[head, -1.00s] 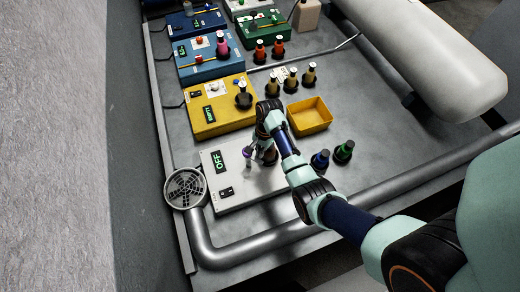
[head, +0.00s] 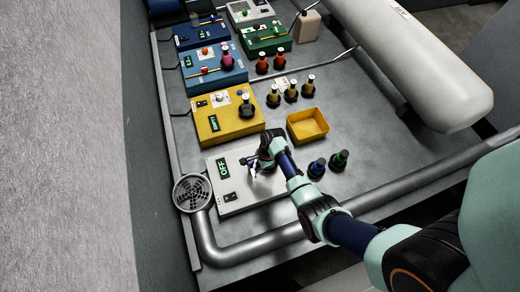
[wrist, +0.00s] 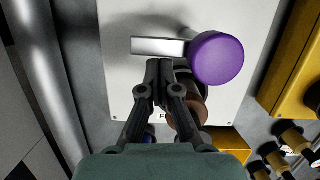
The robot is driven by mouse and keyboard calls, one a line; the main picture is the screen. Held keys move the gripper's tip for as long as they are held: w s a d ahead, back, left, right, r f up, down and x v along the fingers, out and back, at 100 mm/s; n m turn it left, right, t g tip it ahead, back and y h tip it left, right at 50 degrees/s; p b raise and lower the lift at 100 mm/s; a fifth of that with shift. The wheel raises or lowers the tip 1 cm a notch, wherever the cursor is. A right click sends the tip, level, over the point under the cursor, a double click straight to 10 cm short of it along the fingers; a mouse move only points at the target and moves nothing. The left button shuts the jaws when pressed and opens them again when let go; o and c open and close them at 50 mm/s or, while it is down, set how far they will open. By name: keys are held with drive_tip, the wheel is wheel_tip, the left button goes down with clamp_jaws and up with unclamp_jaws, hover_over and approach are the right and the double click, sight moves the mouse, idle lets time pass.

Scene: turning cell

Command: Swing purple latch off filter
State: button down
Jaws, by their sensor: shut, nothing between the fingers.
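The latch shows in the wrist view as a round purple knob (wrist: 216,58) with a pale metal bar (wrist: 158,46) reaching left from it. My gripper (wrist: 160,68) is shut and empty. Its fingertips are just below the bar in the picture, left of the knob; I cannot tell whether they touch it. A brown round part (wrist: 198,112), perhaps the filter, is partly hidden behind the right finger and the knob. In the head view my gripper (head: 257,169) is over the white box (head: 232,201) with the OFF display, and hides much of the latch.
A yellow box (head: 215,125) stands behind the white box. A yellow tray (head: 307,125) and blue- and green-topped bottles (head: 317,167) are to the right. A round vent (head: 191,192) and a thick pipe (head: 262,245) border the left and front.

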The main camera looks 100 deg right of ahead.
drive_tip(key=shift+r, duration=0.1)
idle(0.6)
drive_tip(key=p+v, duration=0.9)
drive_tip(key=p, duration=0.1)
drive_tip(key=shift+a+r, duration=0.15)
drive_tip(key=shift+r, duration=0.25)
drive_tip(key=shift+s, duration=0.15)
